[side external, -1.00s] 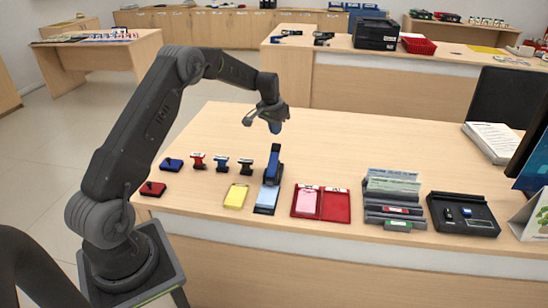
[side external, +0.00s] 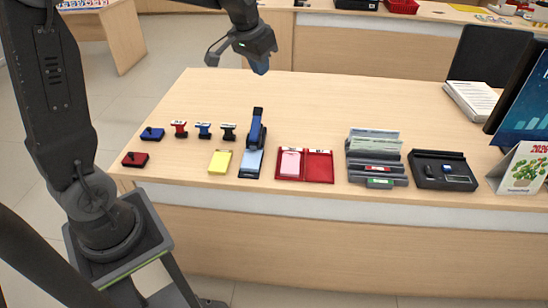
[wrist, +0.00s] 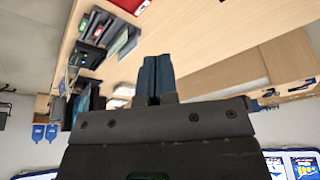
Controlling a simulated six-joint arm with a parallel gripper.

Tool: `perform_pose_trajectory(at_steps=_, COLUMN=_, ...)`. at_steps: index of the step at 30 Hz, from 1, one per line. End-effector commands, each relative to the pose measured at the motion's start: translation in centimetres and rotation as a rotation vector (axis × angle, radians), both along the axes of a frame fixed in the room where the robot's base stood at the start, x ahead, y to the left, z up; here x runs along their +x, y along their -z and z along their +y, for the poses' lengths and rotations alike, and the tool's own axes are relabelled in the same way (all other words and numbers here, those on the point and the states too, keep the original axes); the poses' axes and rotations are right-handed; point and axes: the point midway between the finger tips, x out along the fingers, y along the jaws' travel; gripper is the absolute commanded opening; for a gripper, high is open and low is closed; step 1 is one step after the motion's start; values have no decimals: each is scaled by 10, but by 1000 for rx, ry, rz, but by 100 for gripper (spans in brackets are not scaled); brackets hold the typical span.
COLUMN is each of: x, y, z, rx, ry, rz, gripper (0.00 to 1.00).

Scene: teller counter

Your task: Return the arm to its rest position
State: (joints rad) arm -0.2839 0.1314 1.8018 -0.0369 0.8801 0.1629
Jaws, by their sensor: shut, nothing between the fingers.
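My gripper (side external: 261,66) hangs in the air above the back left of the counter, pointing down, touching nothing. In the wrist view, its two blue fingertips (wrist: 155,78) are pressed together with nothing between them. My arm rises from its base at the left of the side view, and its upper part runs out of the top of the picture. The wooden counter (side external: 330,105) lies below and in front of the gripper.
Several stamps, ink pads (side external: 135,159), a yellow pad (side external: 220,161), a red folder (side external: 318,166), a slip rack (side external: 378,172) and a black tray (side external: 443,170) line the front. The counter's back middle is clear.

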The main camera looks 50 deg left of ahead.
Motion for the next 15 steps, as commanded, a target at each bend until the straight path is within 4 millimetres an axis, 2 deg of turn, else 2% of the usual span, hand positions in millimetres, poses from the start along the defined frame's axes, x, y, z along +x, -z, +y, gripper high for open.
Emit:
perform_pose_trajectory(at_steps=1, x=-19, y=-12, z=-17, rx=4, ry=17, rz=-18, gripper=0)
perform_pose_trajectory(at_steps=3, x=-46, y=-23, z=-37, rx=6, ry=33, rz=-38, gripper=0)
perform_pose_trajectory(at_steps=7, x=-97, y=-33, z=-68, rx=8, ry=66, rz=-72, gripper=0)
perform_pose_trajectory(at_steps=12, x=-163, y=-30, z=-98, rx=4, ry=104, rz=-118, gripper=0)
perform_pose_trajectory(at_steps=15, x=-193, y=-23, z=-109, rx=0, ry=123, rz=-139, gripper=0)
